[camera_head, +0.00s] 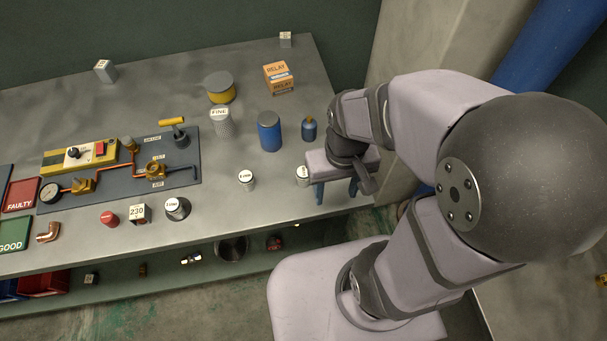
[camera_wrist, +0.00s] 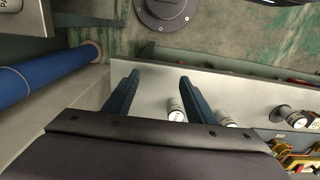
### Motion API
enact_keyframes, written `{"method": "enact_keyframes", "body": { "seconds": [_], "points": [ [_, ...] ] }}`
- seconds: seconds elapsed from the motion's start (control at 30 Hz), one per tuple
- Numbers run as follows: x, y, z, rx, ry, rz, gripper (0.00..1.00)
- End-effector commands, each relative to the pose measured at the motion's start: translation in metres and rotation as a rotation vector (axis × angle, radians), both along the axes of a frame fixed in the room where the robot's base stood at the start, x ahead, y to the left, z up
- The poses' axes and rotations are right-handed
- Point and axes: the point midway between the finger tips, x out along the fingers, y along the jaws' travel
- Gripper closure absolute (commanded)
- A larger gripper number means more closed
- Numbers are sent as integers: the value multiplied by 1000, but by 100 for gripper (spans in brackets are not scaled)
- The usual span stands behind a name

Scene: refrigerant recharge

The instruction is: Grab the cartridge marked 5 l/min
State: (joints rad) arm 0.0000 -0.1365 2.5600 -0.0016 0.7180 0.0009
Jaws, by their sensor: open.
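Three small cylindrical cartridges with white labels stand on the bench: one beside my gripper (camera_head: 302,177), one in the middle (camera_head: 247,181), and a wider, darker-bodied one (camera_head: 177,209) further left. The print is too small to read, so I cannot tell which is marked 5 l/min. My gripper (camera_head: 336,197) is open and empty above the bench's front right edge, just right of the nearest cartridge. In the wrist view, my gripper (camera_wrist: 158,78) has its blue fingers apart; the nearest cartridge (camera_wrist: 176,108) shows between them, closer to the right finger, with the middle one (camera_wrist: 227,121) beyond that finger.
Behind stand a blue canister (camera_head: 269,132), a small blue bottle (camera_head: 309,130), a FINE-labelled cylinder (camera_head: 221,122), a yellow-banded tin (camera_head: 219,88) and a relay box (camera_head: 278,78). A gauge-and-valve panel (camera_head: 125,178) lies left. Bare bench separates the cartridges.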

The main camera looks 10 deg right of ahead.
Motion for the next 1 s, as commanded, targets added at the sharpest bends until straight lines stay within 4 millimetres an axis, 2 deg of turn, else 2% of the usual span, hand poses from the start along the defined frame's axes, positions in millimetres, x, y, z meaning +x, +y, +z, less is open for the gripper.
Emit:
{"method": "enact_keyframes", "body": {
  "seconds": [0.27,0.47,0.6,0.7,0.87,1.0],
  "points": [
    [-1,0,0,-11,15,19,49],
    [-11,-5,-2,-108,118,169,49],
    [-15,-16,-3,-253,232,380,49],
    [-11,-24,-2,-384,308,565,49],
    [10,-30,-2,-604,381,878,49],
    [37,-20,-4,-794,398,1163,49]
  ]
}}
